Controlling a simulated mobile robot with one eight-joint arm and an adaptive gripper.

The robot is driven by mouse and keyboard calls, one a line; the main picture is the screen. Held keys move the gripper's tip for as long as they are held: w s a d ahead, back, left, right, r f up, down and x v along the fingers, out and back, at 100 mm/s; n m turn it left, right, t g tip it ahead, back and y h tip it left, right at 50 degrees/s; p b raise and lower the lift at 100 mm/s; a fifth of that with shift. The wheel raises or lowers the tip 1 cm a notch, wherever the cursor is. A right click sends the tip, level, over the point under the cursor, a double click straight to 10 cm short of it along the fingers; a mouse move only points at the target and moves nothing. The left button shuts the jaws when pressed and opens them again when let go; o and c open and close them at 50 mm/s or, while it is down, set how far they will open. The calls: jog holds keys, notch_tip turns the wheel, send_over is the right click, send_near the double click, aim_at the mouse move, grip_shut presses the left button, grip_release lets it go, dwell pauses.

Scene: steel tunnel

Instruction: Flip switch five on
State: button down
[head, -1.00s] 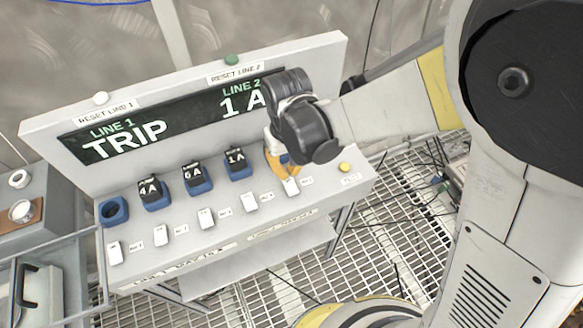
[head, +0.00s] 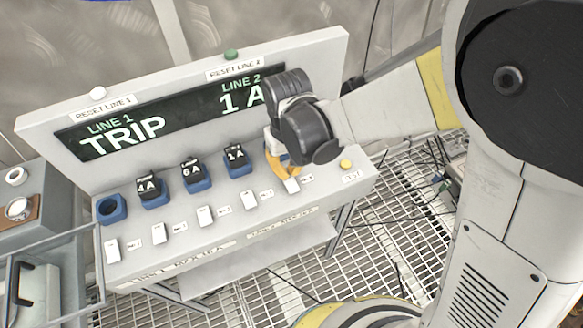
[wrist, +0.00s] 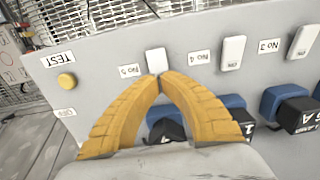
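Switch five is a small white rocker (wrist: 156,60) beside the label "No 5" (wrist: 129,70) in the wrist view. In the head view it is the rightmost of the row of white switches (head: 291,185), partly covered by my gripper. My gripper (wrist: 160,77) has yellow fingers whose tips meet right at the near end of switch five, with nothing seen between them. They touch it or are very close; I cannot tell which. In the head view my gripper (head: 288,174) reaches down over the panel's right end. I cannot tell which way the switch is tipped.
Switch four (wrist: 232,50) stands beside switch five. A yellow TEST button (wrist: 66,81) is on the other side. Blue sockets (head: 198,182), several with black plugs, sit behind the switches. The display (head: 160,120) reads LINE 1 TRIP, LINE 2 1 A. Reset buttons (head: 231,54) top the panel.

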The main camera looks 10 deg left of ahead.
aim_at(289, 178)
jog(key=shift+f+b, duration=1)
jog(key=shift+f, duration=0.2)
dwell(0.4)
jog(key=shift+r+p, duration=2.55)
jog(key=shift+r, duration=1)
